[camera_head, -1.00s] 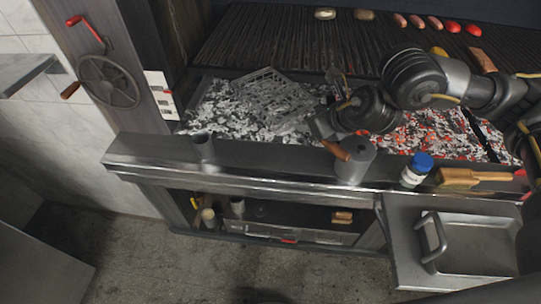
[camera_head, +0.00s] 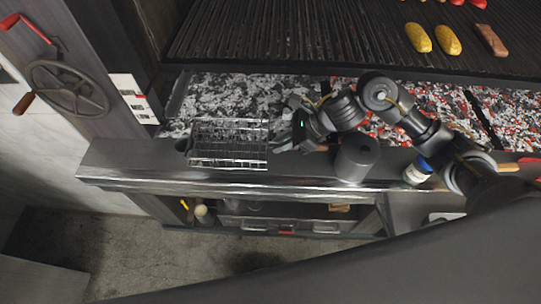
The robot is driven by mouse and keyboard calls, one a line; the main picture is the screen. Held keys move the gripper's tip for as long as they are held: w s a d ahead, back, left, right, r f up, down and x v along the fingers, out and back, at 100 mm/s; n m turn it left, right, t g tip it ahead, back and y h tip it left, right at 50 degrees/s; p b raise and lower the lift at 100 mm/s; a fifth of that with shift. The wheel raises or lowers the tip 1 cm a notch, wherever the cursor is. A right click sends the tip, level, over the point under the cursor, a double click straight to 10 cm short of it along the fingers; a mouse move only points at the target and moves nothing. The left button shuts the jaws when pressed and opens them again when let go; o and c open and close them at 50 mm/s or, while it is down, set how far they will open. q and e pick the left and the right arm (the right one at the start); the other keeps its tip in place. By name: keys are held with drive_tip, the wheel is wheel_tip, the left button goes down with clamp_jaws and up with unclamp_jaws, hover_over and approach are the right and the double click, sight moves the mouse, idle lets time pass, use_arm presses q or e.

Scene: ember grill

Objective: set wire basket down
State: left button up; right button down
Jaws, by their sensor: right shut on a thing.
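The wire basket (camera_head: 228,145) is a silvery rectangular mesh box in the middle left of the head view. It is over the front steel ledge (camera_head: 120,165) of the grill, close to the edge of the ash bed. I cannot tell whether its underside touches the ledge. My right gripper (camera_head: 277,138) is at the basket's right end and is shut on it. The fingertips are small and partly lost against the basket and ash. My left gripper is not in view.
A grey metal pot (camera_head: 356,158) stands on the ledge right of my gripper. A blue-capped white jar (camera_head: 417,171) is farther right, beside my arm. Glowing coals (camera_head: 430,105) lie behind my right arm. Food, including yellow pieces (camera_head: 433,39), lies on the grate above.

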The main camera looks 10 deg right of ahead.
drive_tip(key=f, duration=0.3)
drive_tip(key=shift+d+f+p, duration=0.25)
drive_tip(key=shift+f+p, duration=0.05)
drive_tip(key=shift+f, duration=0.1)
drive_tip(key=shift+a+f, duration=0.1)
drive_tip(key=shift+f, duration=0.1)
wheel_tip(320, 180, down, 3)
drive_tip(key=shift+s+p, duration=0.15)
drive_tip(key=shift+p, duration=0.25)
drive_tip(key=shift+s+f, duration=0.2)
drive_tip(key=shift+f, duration=0.1)
drive_tip(key=shift+s+f, duration=0.1)
drive_tip(key=c, duration=1.6)
unclamp_jaws()
drive_tip(key=shift+f, duration=0.15)
drive_tip(key=shift+o, duration=1.1)
drive_tip(key=shift+w, duration=0.25)
drive_tip(key=shift+o, duration=0.5)
drive_tip(key=shift+w+f, duration=0.1)
drive_tip(key=shift+w, duration=0.25)
drive_tip(key=shift+r, duration=0.3)
drive_tip(key=shift+s+d+r, duration=0.2)
drive_tip(key=shift+r, duration=0.05)
drive_tip(key=b+v, duration=0.3)
drive_tip(key=v, duration=0.8)
drive_tip(key=shift+d+r, duration=0.1)
drive_tip(key=shift+r, duration=0.1)
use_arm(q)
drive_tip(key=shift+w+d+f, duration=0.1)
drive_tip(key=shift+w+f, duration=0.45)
